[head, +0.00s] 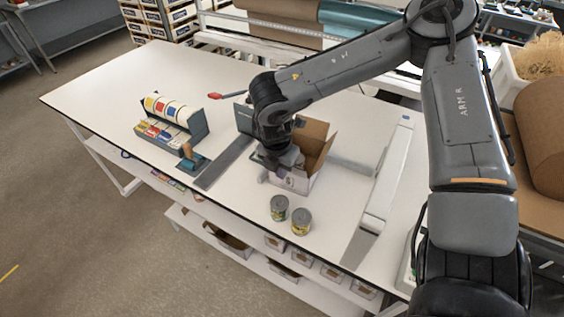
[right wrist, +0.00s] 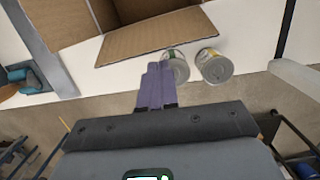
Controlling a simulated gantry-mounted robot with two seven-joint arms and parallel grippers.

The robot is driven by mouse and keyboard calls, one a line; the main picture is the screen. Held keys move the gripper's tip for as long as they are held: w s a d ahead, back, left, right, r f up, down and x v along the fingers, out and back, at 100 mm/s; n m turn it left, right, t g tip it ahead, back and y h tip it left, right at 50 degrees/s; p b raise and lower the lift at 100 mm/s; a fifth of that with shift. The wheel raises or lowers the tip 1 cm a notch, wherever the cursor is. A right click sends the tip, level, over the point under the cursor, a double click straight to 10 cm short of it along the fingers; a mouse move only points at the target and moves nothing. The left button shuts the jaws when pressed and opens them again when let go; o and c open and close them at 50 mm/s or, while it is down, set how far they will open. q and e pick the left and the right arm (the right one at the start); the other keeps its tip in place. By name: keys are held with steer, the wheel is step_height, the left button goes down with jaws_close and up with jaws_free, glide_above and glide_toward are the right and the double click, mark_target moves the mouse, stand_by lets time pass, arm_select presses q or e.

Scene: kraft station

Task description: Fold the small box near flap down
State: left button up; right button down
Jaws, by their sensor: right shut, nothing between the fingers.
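The small open cardboard box (head: 303,184) stands on the white table in the head view, with brown flaps raised at its back and right. In the right wrist view a brown flap (right wrist: 150,36) of the box spreads out toward the cans, just beyond my fingertips. My right gripper (head: 281,172) is over the near side of the box, and my forearm hides part of the box. Its purple fingers (right wrist: 155,72) are shut together and empty. The fingertips appear close to the flap's edge; I cannot tell whether they touch. My left gripper is in neither view.
Two cans (head: 279,208) (head: 301,221) stand on the table in front of the box. A tape or label dispenser (head: 172,120) is at the left. A long grey-white bar (head: 388,178) lies to the right. The table's left end is clear.

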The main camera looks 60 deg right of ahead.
steer(key=shift+d, duration=0.1)
steer(key=shift+w+d+r+p, duration=0.1)
steer(key=shift+d+p, duration=0.05)
steer(key=shift+d, duration=1.15)
steer(key=shift+w+d+p, duration=0.1)
steer(key=shift+d+p, duration=0.05)
steer(key=shift+d, duration=1.25)
steer(key=d, duration=0.1)
steer(key=d+f+b, duration=0.1)
steer(key=shift+d, duration=0.35)
steer(key=shift+f, duration=0.1)
